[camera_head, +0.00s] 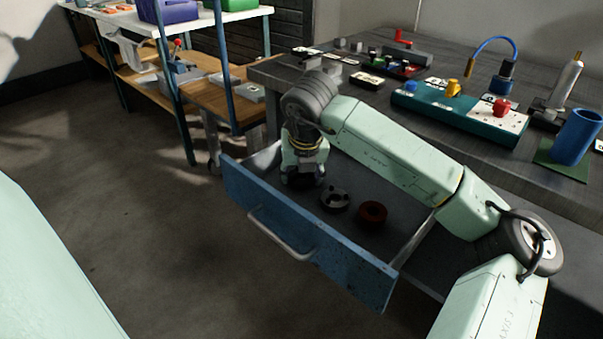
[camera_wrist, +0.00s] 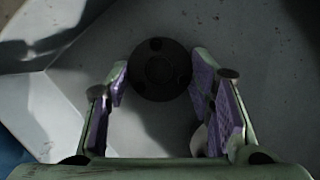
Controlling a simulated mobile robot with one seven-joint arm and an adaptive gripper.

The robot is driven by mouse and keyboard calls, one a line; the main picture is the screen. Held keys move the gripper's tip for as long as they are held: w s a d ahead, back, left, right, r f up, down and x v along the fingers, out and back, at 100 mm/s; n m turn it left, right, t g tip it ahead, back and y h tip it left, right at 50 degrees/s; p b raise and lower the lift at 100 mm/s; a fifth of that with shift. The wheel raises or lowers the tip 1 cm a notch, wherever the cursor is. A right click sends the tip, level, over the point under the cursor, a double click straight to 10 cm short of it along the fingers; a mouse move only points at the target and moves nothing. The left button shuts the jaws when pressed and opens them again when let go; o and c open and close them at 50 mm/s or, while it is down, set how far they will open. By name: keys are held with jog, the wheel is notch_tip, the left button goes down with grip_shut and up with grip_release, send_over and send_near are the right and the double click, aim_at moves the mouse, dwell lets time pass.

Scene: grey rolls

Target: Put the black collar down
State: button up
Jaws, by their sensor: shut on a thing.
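My arm reaches down into the open blue drawer (camera_head: 290,240), and my gripper (camera_head: 305,182) is low at its left inner side. In the wrist view, my gripper (camera_wrist: 160,82) has its purple-padded fingers on either side of a dark round disc, the black collar (camera_wrist: 160,70). It is shut on the collar. The collar lies flat to the view, with small round marks near its rim. In the head view the held collar is mostly hidden by the gripper. I cannot tell whether it touches the drawer floor.
A dark grey collar (camera_head: 335,200) and a dark red collar (camera_head: 372,214) lie in the drawer, right of my gripper. The drawer floor around them is bare. The workbench (camera_head: 470,150) above holds a teal box (camera_head: 440,108) and a blue cup (camera_head: 577,137). A shelf cart (camera_head: 185,90) stands left.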

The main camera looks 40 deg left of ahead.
jog(key=shift+s+f+b, duration=0.1)
jog(key=shift+f+b, duration=0.45)
jog(key=shift+b, duration=0.25)
jog(key=o, duration=1.4)
jog(key=shift+f, duration=0.15)
jog(key=shift+o, duration=0.2)
jog(key=shift+r+p, duration=0.4)
jog(key=p+v, duration=0.1)
jog(key=v, duration=1.1)
jog(key=shift+r, duration=0.4)
